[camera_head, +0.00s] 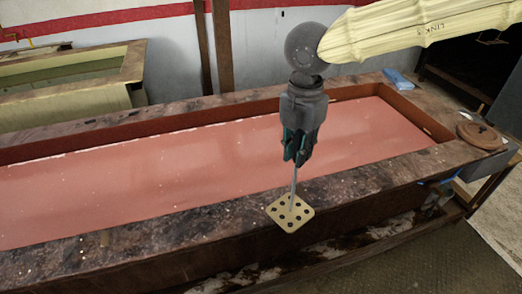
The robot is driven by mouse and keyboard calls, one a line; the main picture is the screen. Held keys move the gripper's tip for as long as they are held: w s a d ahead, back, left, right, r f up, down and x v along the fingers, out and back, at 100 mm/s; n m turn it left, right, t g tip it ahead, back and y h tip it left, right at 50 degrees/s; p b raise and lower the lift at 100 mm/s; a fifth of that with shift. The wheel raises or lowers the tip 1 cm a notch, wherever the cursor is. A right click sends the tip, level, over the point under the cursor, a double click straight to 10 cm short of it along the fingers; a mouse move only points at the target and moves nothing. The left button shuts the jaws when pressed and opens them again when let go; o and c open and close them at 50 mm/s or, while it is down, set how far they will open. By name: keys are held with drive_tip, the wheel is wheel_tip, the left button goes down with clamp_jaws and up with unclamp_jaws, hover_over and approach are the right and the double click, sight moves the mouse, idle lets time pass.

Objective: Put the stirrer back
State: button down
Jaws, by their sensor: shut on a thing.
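The stirrer (290,214) is a thin grey rod with a pale tan, square perforated plate at its lower end. My gripper (296,160) points down and is shut on the upper part of the rod. The stirrer hangs nearly upright with the plate lowest. In the picture the plate overlaps the front rim of a long trough (160,218). I cannot tell whether it touches the rim or hangs in front of it. The top of the rod is hidden between the fingers. No rack or rail for the stirrer is clearly in view.
The trough holds a flat pinkish-red surface (120,190). A round brown lid-like thing (479,136) sits at its right end, and a blue item (399,79) lies on the back right corner. Another basin (70,90) stands behind at left. Floor (400,262) shows at front right.

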drive_tip(key=w+a+p, duration=0.2)
drive_tip(key=w+a, duration=0.2)
drive_tip(key=a, duration=0.3)
drive_tip(key=shift+a+f+p, duration=0.25)
drive_tip(key=shift+f+p, duration=0.05)
drive_tip(key=shift+w+a+f+p, duration=0.15)
drive_tip(key=shift+f+p, duration=0.75)
drive_tip(key=shift+f, duration=0.9)
drive_tip(key=shift+f, duration=0.15)
drive_tip(key=c, duration=1.4)
unclamp_jaws()
drive_tip(key=shift+o, duration=0.2)
wheel_tip(320, 180, up, 12)
drive_tip(key=b, duration=0.3)
